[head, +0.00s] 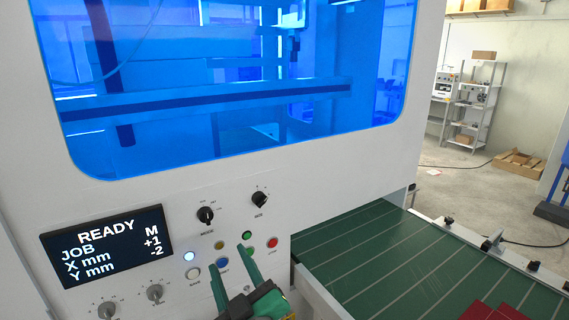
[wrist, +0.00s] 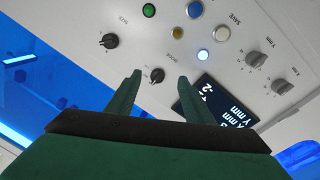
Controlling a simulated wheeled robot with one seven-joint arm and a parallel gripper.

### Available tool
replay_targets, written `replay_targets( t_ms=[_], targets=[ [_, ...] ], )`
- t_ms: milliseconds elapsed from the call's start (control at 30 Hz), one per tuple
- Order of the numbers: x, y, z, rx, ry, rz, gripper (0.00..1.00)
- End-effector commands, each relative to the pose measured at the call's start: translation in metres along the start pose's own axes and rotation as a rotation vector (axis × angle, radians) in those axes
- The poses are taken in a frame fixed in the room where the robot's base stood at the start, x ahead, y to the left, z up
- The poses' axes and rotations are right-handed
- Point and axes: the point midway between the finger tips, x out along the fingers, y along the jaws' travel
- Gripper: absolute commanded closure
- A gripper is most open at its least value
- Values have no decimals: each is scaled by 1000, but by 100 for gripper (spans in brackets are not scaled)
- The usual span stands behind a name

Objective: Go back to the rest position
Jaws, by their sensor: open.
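My gripper (head: 233,276) is at the bottom middle of the head view, in front of the machine's control panel. Its two green fingers are apart with nothing between them. In the wrist view my gripper (wrist: 157,84) points at the panel (wrist: 215,80), upside down there. The panel carries a dark screen (head: 107,246) reading READY, JOB M, X mm +1, Y mm -2. A white lit button (head: 189,256), a blue button (head: 222,262), a red button (head: 272,242) and black knobs, such as the mode knob (head: 205,215), show around it. Whether a fingertip touches the panel I cannot tell.
A blue-tinted window (head: 230,80) is above the panel. A green conveyor belt (head: 390,258) runs to the right, with a red piece (head: 490,311) at its near edge. A shelf rack (head: 474,105) and a cardboard box (head: 517,163) stand in the background, with open floor before them.

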Motion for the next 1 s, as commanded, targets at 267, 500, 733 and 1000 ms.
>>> replay_targets(
  t_ms=[267,500,733,1000],
  targets=[
    [-27,-26,79,203,-67,98,53],
    [-67,-49,141,333,-129,192,53],
    [-117,-76,191,421,-192,276,53],
    [-186,-110,232,484,-261,357,53]
  ],
)
